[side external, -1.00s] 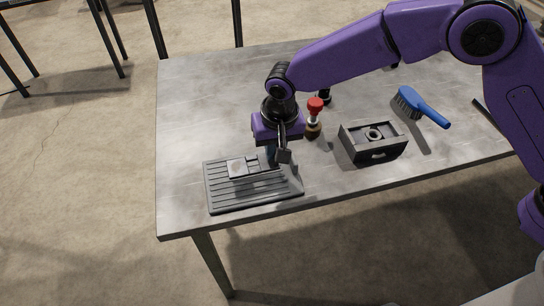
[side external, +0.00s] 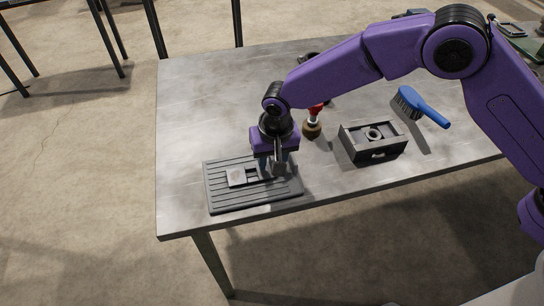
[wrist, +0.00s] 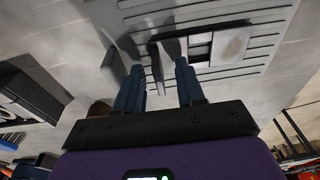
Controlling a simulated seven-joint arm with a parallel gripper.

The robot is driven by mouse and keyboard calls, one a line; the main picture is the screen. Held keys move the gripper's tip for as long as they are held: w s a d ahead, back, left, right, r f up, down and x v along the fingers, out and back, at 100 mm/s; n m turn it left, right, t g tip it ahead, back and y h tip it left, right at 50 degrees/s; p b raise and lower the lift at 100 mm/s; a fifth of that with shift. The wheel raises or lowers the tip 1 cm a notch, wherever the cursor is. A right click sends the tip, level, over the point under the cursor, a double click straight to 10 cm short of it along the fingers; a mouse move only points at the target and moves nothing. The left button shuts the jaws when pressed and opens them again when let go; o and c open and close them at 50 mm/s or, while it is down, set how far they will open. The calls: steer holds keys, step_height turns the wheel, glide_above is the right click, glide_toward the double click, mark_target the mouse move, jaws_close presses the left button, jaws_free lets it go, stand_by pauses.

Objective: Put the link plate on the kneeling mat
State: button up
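The kneeling mat (side external: 222,200) is a dark grey ribbed slab flat near the table's front left corner. It also fills the top of the wrist view (wrist: 262,22). The link plate (side external: 236,177) is grey, with a pale square end and dark openings, and lies on the mat's middle. In the wrist view its pale end (wrist: 231,44) is right of my fingers. My gripper (side external: 273,168) is low over the plate's right end. In the wrist view its two blue fingers (wrist: 160,72) stand apart, with a thin dark upright piece between them and visible gaps. Contact under the fingertips is hard to see.
A grey open box (side external: 372,146) with a ring inside stands right of the mat. A red-topped tool (side external: 313,122) stands behind my gripper. A blue-handled brush (side external: 421,106) lies further right. The table's back left is clear.

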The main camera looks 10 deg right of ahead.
step_height(320, 180, up, 12)
steer(key=s, duration=0.1)
steer(key=shift+s+d, duration=0.15)
steer(key=shift+s, duration=0.25)
stand_by(0.3)
steer(key=s+d+r+n, duration=0.1)
steer(key=s+d+n, duration=0.3)
steer(key=s+d, duration=0.5)
steer(key=s+d+r+n+g, duration=0.1)
steer(key=s+d+n, duration=0.3)
steer(key=s+d, duration=0.5)
steer(key=s+d+r+n, duration=0.2)
steer(key=s+d, duration=0.7)
steer(key=d, duration=0.9)
steer(key=n, duration=0.2)
steer(key=shift+d+n+g, duration=0.15)
steer(key=shift+n+g, duration=0.15)
